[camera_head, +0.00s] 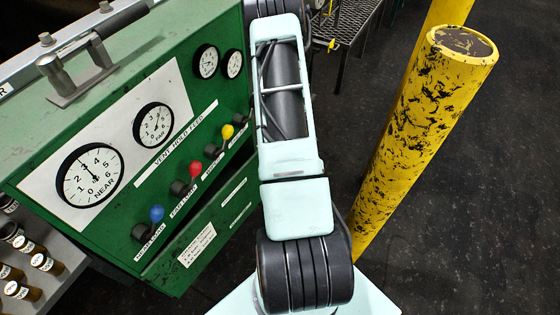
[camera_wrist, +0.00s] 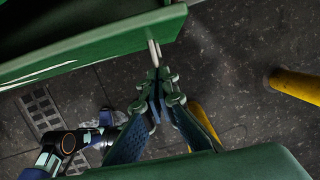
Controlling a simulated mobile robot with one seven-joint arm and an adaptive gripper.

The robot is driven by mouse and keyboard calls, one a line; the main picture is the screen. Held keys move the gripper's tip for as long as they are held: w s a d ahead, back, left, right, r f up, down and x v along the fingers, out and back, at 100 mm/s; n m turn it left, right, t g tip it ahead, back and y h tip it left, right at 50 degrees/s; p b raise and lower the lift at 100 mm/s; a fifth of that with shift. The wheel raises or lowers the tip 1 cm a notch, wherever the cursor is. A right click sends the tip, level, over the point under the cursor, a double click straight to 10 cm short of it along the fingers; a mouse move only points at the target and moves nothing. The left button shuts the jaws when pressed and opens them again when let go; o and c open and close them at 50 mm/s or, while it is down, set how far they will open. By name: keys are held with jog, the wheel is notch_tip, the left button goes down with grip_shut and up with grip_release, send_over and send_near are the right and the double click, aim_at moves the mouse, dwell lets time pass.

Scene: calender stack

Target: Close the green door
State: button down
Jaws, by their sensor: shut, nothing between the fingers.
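A green cabinet (camera_head: 130,100) fills the left of the head view, with dials and coloured knobs on its sloping face. A lower green panel (camera_head: 228,222) with white labels sits under the knobs; I cannot tell whether it is the door. In the wrist view a green panel (camera_wrist: 100,48) with a pale stripe crosses the top left. A pale rod (camera_wrist: 154,52) hangs by its lower edge. My gripper (camera_wrist: 158,82) is shut and empty, its fingertips close to the rod; contact is unclear. In the head view my arm hides the gripper.
A scuffed yellow post (camera_head: 415,125) stands right of my arm, with another yellow post behind it. A metal rack (camera_head: 348,25) stands at the back. Dark floor (camera_head: 500,200) is clear at right. A floor grate (camera_wrist: 40,108) shows at left.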

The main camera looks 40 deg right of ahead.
jog(key=a+v, duration=0.1)
jog(key=v, duration=0.9)
jog(key=s+d+f+t+y+b, duration=0.1)
jog(key=d+f+t+b, duration=0.4)
jog(key=b, duration=2.2)
jog(key=w+a+f+t+b, duration=0.1)
jog(key=w+f+b, duration=0.1)
jog(key=w+f, duration=0.3)
jog(key=shift+w+a+f, duration=0.25)
jog(key=shift+w+a, duration=0.1)
jog(key=shift+w, duration=0.5)
